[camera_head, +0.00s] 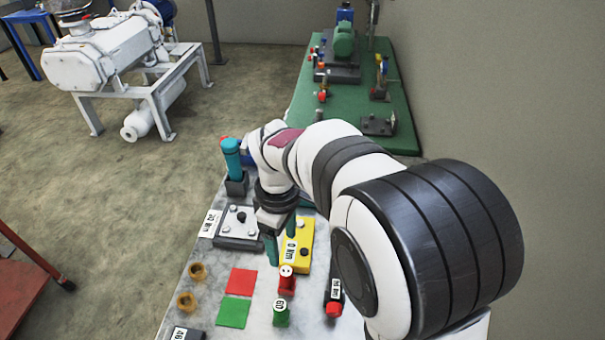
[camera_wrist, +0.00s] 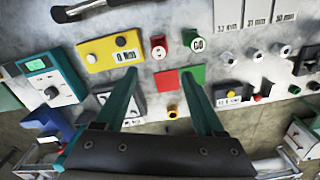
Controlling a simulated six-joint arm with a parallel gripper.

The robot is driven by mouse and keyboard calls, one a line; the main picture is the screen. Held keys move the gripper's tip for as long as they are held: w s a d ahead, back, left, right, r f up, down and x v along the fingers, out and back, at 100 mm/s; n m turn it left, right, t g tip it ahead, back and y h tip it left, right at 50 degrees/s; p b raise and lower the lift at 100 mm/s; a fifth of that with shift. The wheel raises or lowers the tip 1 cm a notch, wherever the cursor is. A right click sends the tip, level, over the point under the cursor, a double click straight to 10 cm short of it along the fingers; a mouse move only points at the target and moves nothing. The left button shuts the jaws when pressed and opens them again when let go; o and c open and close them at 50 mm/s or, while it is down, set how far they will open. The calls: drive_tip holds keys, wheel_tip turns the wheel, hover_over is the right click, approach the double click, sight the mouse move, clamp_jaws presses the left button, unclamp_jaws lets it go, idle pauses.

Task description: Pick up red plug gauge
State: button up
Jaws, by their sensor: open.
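The red plug gauge (camera_head: 287,281) stands upright on the light worktop, just behind a green plug gauge (camera_head: 281,312). In the wrist view the red plug gauge (camera_wrist: 158,46) is beyond my fingertips, beside the green one marked GO (camera_wrist: 194,40). My gripper (camera_head: 281,254) is above the worktop, near the yellow box. Its two teal fingers are wide apart and nothing is between them; the open gripper (camera_wrist: 158,75) also shows in the wrist view. The gripper is apart from the red gauge.
A yellow box (camera_head: 301,252) and a grey box (camera_head: 240,228) stand close to the gripper. A red square (camera_head: 241,281) and a green square (camera_head: 233,312) lie left of the gauges. Two brass rings (camera_head: 190,301) are farther left. A red-and-black piece (camera_head: 334,300) lies right.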

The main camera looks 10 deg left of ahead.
sight(286, 271)
wheel_tip(286, 271, down, 13)
drive_tip(key=shift+w+f, duration=0.1)
drive_tip(key=shift+f, duration=0.05)
clamp_jaws()
